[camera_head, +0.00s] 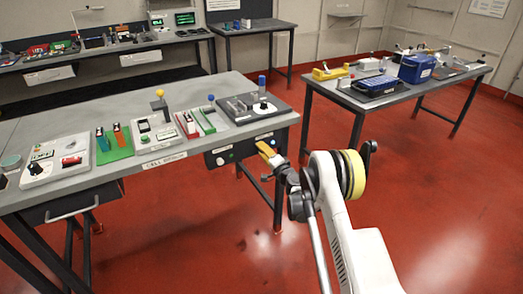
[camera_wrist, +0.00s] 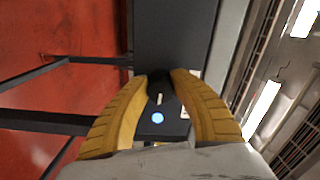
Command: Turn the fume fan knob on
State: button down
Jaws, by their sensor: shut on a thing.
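The fume fan knob (camera_wrist: 159,92) is black with a white pointer line and shows between the yellow fingers in the wrist view. My gripper (camera_wrist: 163,78) is shut on it, one finger on each side. A lit blue lamp (camera_wrist: 158,118) is just below the knob in that view. In the head view my gripper (camera_head: 264,147) is at the right end of a dark control panel (camera_head: 240,149) under the bench's front edge. The knob is hidden there behind the fingers.
The grey bench (camera_head: 180,172) holds several devices, including a black unit with a dial (camera_head: 264,107) above the panel. A second table (camera_head: 400,98) with blue cases stands at the right. Red floor (camera_head: 330,120) between them is clear.

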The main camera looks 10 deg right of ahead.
jog(key=shift+n, duration=0.4)
jog(key=c, duration=1.1)
grip_release()
jog(key=v, duration=0.7)
jog(key=shift+s, duration=0.2)
jog(key=shift+r, duration=0.1)
